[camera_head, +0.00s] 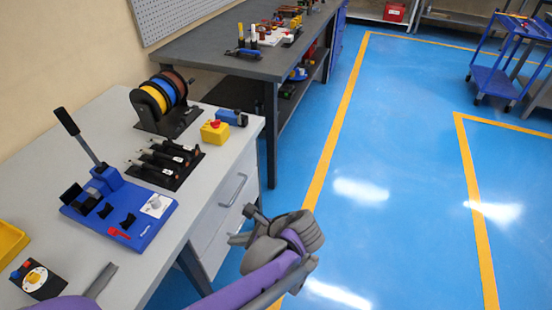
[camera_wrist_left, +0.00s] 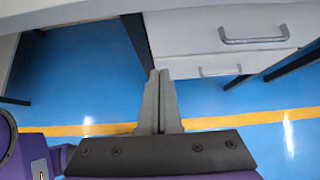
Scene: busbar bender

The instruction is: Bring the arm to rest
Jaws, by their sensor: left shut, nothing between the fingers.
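My left gripper (camera_head: 236,240) is in the head view at the lower middle, at the end of my purple and grey arm. It is beside the white workbench (camera_head: 232,150), off its drawer side and over the blue floor. The wrist and arm hide part of it there. In the left wrist view its two grey fingers (camera_wrist_left: 160,100) are pressed together with nothing between them. Behind them are the floor and the bench's white drawers (camera_wrist_left: 222,32). My right gripper is in neither view.
The bench carries a blue bender (camera_head: 118,212), cable spools (camera_head: 160,100), black-handled tools (camera_head: 165,160), a yellow button box (camera_head: 214,132) and a control box (camera_head: 38,280). A drawer handle (camera_head: 233,190) sticks out near my arm.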

